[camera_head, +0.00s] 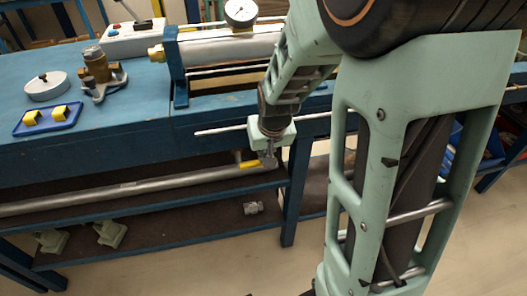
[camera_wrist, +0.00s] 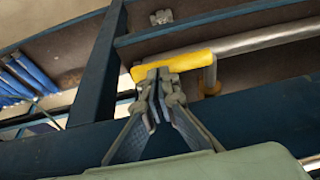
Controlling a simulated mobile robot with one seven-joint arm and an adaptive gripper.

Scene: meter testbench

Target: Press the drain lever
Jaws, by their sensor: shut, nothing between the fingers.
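The drain lever is a yellow handle (camera_head: 250,164) at the right end of a grey pipe (camera_head: 130,189) below the bench top. In the wrist view the yellow lever (camera_wrist: 172,65) lies across the picture just beyond my fingertips, with the grey pipe (camera_wrist: 270,39) running off to the right. My gripper (camera_head: 268,160) points down beside the bench's front edge, at the right end of the lever. In the wrist view my gripper (camera_wrist: 160,80) is shut and empty, and its tips overlap the lever's lower edge. I cannot tell whether they touch it. The tips hide part of the lever.
A blue bench beam (camera_wrist: 60,155) and a leg (camera_wrist: 98,65) are close to my gripper. A small metal fitting (camera_head: 253,208) lies on the lower shelf. The bench top carries a pressure gauge (camera_head: 240,12), a brass valve (camera_head: 97,68) and a blue tray (camera_head: 47,119) with yellow blocks.

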